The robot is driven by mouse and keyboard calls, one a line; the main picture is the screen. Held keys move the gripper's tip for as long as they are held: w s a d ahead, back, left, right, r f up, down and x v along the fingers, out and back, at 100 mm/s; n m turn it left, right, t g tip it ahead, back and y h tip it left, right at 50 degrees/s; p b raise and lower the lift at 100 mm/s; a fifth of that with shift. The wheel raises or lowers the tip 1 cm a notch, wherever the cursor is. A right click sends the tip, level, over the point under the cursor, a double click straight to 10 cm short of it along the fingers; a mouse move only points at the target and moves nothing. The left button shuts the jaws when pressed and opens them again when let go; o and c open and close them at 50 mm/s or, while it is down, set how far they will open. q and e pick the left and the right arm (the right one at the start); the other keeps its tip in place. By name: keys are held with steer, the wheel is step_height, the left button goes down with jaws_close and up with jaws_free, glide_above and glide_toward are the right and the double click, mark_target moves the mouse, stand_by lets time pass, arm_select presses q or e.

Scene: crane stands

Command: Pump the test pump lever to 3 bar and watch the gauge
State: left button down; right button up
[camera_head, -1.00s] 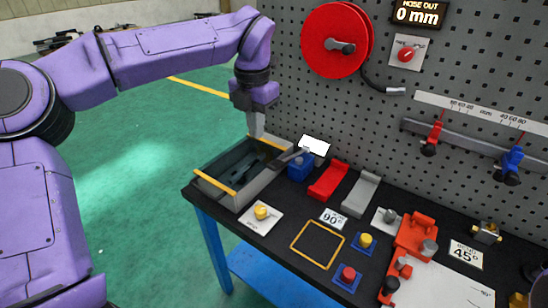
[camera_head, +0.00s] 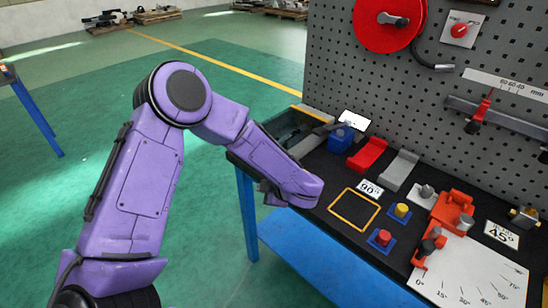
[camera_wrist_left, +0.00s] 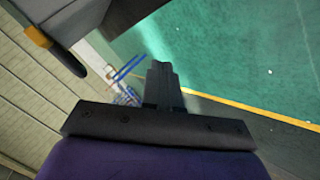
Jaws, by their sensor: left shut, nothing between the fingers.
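The test pump is a blue block (camera_head: 341,139) with a dark grey lever (camera_head: 325,129) reaching left over a grey trough (camera_head: 312,143) with yellow strips. A small white display panel (camera_head: 354,121) stands behind the block; its reading is too small and washed out to tell. My left arm crosses the head view, its lower end in front of the bench's left end and hiding part of the trough. In the left wrist view, the left gripper (camera_wrist_left: 162,72) is shut and empty, apart from anything. The right gripper is not in view.
A red clamp block (camera_head: 367,154), a grey block (camera_head: 399,171), a yellow-edged square (camera_head: 354,209) and yellow and red buttons are on the bench. A perforated panel (camera_head: 430,105) rises behind. Open green floor (camera_head: 60,200) lies left.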

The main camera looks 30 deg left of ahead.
arm_select(q)
steer(key=s+f+m+t+b, duration=0.1)
steer(key=s+f+m, duration=0.25)
steer(key=f, duration=0.25)
steer(key=s+f+m+t+b, duration=0.1)
steer(key=s+f+m+t, duration=0.1)
steer(key=f+m, duration=0.3)
steer(key=s+d+f+m+g+h+b, duration=0.1)
steer(key=s+f+m, duration=0.4)
steer(key=s, duration=0.6)
steer(key=s+d+f+m+g+h+b, duration=0.1)
steer(key=s+f+m+h, duration=0.4)
steer(key=s+f, duration=0.5)
steer(key=shift+s+d+b, duration=0.35)
steer(key=shift+s+d, duration=0.5)
steer(key=shift+w, duration=0.15)
